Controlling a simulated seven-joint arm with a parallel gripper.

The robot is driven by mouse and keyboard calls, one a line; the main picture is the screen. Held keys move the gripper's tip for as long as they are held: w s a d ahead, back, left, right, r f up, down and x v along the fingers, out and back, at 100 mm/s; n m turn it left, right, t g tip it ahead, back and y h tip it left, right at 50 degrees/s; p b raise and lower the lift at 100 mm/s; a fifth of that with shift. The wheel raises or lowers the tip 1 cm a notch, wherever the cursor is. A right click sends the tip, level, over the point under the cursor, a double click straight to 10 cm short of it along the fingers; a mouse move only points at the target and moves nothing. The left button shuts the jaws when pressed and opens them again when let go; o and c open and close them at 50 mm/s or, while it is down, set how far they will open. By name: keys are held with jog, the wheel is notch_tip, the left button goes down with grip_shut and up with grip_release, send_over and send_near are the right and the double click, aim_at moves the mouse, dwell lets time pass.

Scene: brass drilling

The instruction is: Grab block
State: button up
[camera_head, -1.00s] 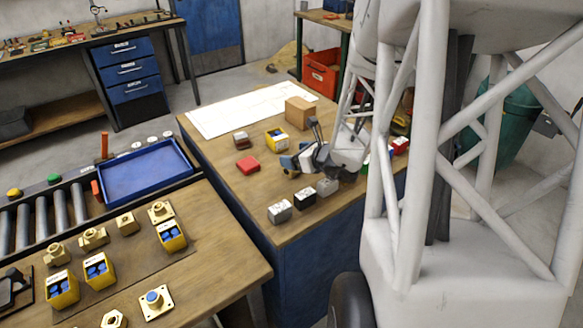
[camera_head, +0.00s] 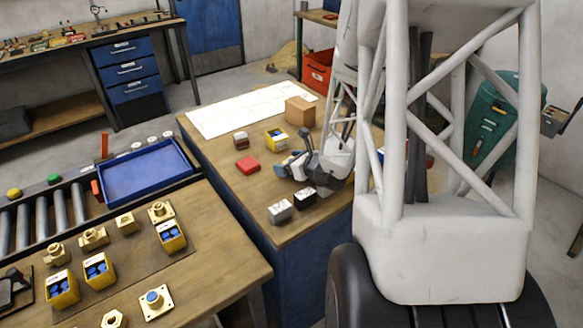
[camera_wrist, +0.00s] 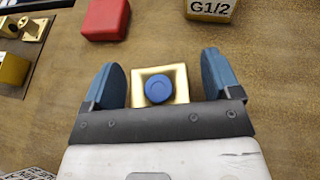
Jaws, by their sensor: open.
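My gripper (camera_wrist: 165,78) is open, with its two blue fingers pointing down at the wooden table. A small square brass-coloured block with a round blue cap (camera_wrist: 158,88) lies between the fingers in the wrist view. Gaps show on both sides, and its lower edge is hidden by the gripper's dark bar. In the head view my gripper (camera_head: 284,169) is low over the middle table and hides this block. A red block (camera_head: 247,165) lies just left of the gripper; it also shows in the wrist view (camera_wrist: 105,18).
A silver block (camera_head: 280,212) and a black-and-white block (camera_head: 304,198) stand near the front. A yellow container (camera_head: 277,139), a red-and-grey block (camera_head: 240,139) and a cardboard box (camera_head: 300,111) stand behind. A block marked G1/2 (camera_wrist: 211,8) shows beyond the right finger.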

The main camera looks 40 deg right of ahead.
dwell(0.3)
jog(key=c, duration=1.4)
jog(key=shift+r, duration=0.15)
jog(key=shift+r, duration=4.9)
